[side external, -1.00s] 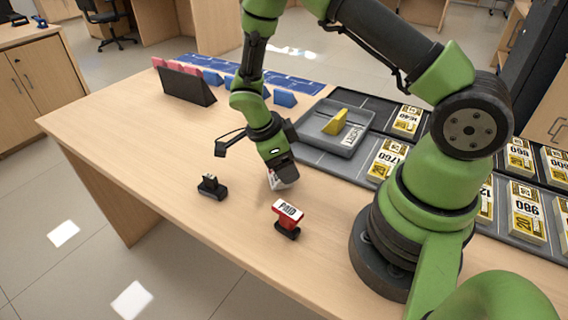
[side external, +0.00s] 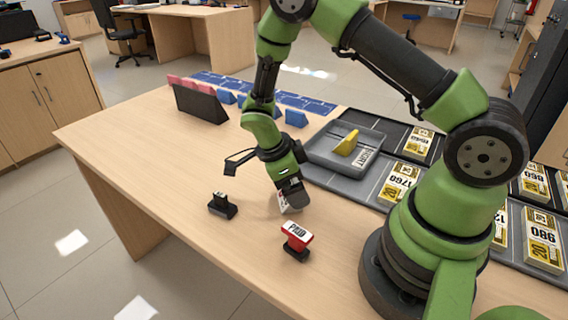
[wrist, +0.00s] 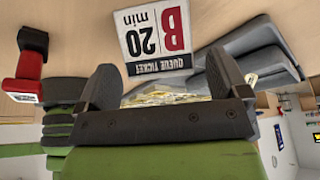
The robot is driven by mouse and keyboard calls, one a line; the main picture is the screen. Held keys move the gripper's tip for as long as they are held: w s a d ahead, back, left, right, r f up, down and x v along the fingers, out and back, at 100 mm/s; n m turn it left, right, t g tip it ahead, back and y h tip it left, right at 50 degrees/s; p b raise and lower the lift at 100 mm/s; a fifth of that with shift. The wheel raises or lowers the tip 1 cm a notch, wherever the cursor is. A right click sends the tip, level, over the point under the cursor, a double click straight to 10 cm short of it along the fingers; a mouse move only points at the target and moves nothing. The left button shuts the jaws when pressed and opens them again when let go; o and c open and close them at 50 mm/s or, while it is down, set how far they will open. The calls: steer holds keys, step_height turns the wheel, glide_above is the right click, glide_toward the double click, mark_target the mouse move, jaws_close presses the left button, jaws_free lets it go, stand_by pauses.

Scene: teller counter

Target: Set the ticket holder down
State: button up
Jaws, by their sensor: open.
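The ticket holder shows in the wrist view as a white card (wrist: 152,38) reading "QUEUE TICKET B 20 min", upside down, just beyond my fingertips. In the side view, a white piece of it (side external: 288,203) shows at the counter surface under my gripper, which hides much of it. My gripper (side external: 290,198) points down, low over the counter. In the wrist view my gripper (wrist: 160,76) has its two dark fingers spread apart, with the card beyond them. I cannot tell whether a finger still touches the holder.
A red PAID stamp (side external: 297,238) stands in front and a black stamp (side external: 222,206) to the left. Behind right are a grey tray (side external: 318,157) with a yellow wedge (side external: 347,142) and banknote bundles (side external: 399,182). A black rack (side external: 200,104) stands at the back left. The counter's left side is clear.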

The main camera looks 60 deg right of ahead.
steer(key=a+r+n+t+y, duration=0.1)
steer(key=a+r+n, duration=0.15)
steer(key=r, duration=0.65)
steer(key=a+r+n+t+y, duration=0.1)
steer(key=a+r+n, duration=0.15)
steer(key=r, duration=0.65)
steer(key=s+a+r+n+t+y, duration=0.2)
steer(key=s+r+n+t, duration=0.6)
steer(key=n, duration=1)
steer(key=s+r+y, duration=0.1)
steer(key=s+r, duration=0.1)
steer(key=s, duration=0.2)
